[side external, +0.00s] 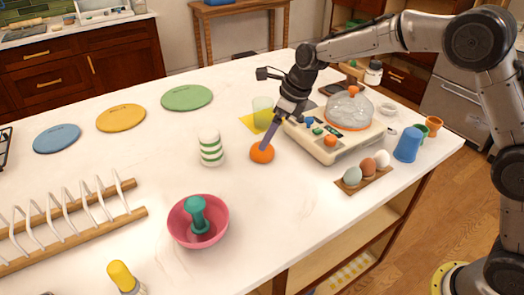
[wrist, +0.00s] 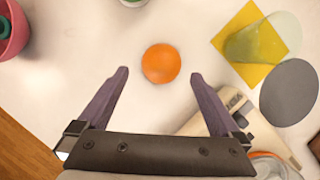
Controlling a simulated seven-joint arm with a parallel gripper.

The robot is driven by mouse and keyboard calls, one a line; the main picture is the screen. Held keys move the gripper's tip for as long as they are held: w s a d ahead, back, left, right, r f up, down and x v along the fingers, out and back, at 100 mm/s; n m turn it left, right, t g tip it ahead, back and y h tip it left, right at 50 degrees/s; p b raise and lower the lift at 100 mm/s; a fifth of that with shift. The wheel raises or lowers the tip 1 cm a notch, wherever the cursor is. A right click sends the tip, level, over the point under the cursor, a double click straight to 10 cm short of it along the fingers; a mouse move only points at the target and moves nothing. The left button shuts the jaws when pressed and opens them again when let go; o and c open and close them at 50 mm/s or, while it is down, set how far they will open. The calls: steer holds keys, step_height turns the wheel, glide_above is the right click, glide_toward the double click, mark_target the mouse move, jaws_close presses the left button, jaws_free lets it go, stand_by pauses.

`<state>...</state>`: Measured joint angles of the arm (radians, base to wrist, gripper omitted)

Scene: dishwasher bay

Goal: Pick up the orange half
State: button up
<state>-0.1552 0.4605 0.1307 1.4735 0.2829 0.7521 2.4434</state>
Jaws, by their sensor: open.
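The orange half (side external: 262,153) sits on the white counter, left of the cooking appliance. In the wrist view the orange half (wrist: 161,63) shows as a round orange shape just beyond and between my fingertips. My gripper (wrist: 159,75) is open and empty, with a purple finger on each side. In the side view my gripper (side external: 270,138) points down close above the orange half. I cannot tell from the side view whether a finger touches it.
The cream appliance (side external: 325,152) with a glass dome stands close on the right. A yellow cloth (side external: 248,123) with a green glass (side external: 262,112) lies behind. A striped jar (side external: 210,148) stands to the left, a pink bowl (side external: 178,222) nearer the front. Counter between them is clear.

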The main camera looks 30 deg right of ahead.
steer(key=shift+x, duration=2.8)
steer(key=shift+d, duration=0.15)
steer(key=c, duration=1.2)
steer(key=shift+w+r, duration=0.1)
